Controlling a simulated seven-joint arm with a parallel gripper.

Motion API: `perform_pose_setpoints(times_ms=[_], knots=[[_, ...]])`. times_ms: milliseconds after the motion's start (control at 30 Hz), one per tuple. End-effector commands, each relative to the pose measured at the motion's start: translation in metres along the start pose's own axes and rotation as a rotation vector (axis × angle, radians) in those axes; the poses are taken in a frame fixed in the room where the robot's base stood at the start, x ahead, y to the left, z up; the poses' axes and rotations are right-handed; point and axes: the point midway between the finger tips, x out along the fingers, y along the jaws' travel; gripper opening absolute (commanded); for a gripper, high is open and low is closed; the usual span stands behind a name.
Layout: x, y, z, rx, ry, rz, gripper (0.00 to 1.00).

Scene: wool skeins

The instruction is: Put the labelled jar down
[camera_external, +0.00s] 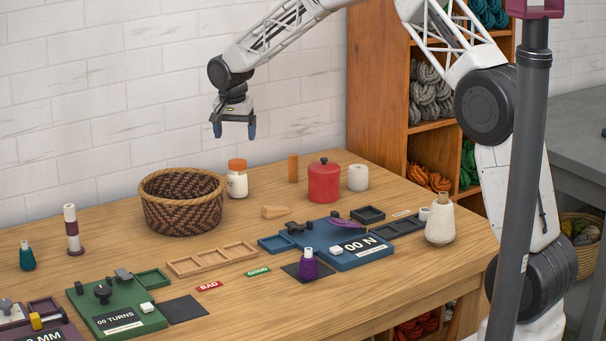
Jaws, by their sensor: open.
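A labelled jar (237,182) with an orange lid and pale body stands upright on the wooden table, just right of the woven basket. A red lidded canister (323,181) also stands on the table, further right. My gripper (233,130) is open and empty. It points down in the air above the back of the table, over the jar in the picture and apart from it. The jar's label is too small to read.
The woven basket (181,223) stands left of the jar. A wooden cylinder (293,168) and white spool (358,178) stand nearby. A wooden tray (212,260), blue device (345,262) and green device (118,320) lie nearer the front. A shelf with skeins is behind.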

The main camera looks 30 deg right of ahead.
Motion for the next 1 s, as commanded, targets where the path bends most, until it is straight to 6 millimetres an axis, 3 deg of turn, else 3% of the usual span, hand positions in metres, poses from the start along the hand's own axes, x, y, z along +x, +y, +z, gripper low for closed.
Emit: perform_pose_setpoints(times_ms=[733, 1000], knots=[[-0.002, 0.001, 0.0, -0.001, 0.0, -0.001, 0.86], [-0.029, 0.023, 0.005, -0.031, 0.002, -0.009, 0.86]])
